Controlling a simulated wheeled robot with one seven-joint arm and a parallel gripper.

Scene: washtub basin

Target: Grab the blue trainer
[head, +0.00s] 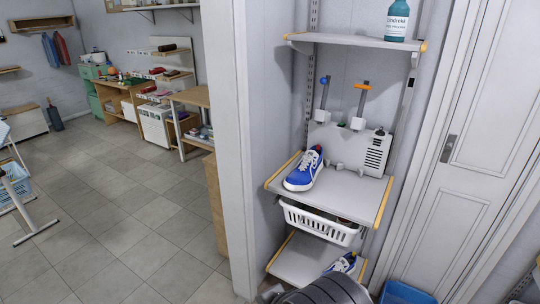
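A blue trainer (299,174) with white laces, a white sole and a dark red patch near the heel stands on the grey middle shelf (350,196), at its left side. Its toe points to the front left. A second blue and white shoe (345,262) is on the lower shelf (296,262), partly hidden by a dark rounded part of my arm at the bottom edge. My gripper's fingers do not show in the head view.
A white boot-dryer-like device (375,152) with upright tubes stands behind the trainer. A white basket (318,224) hangs under the middle shelf. A teal bottle (396,20) stands on the top shelf (350,41). A blue tub (406,293) is at lower right. Open tiled floor lies left.

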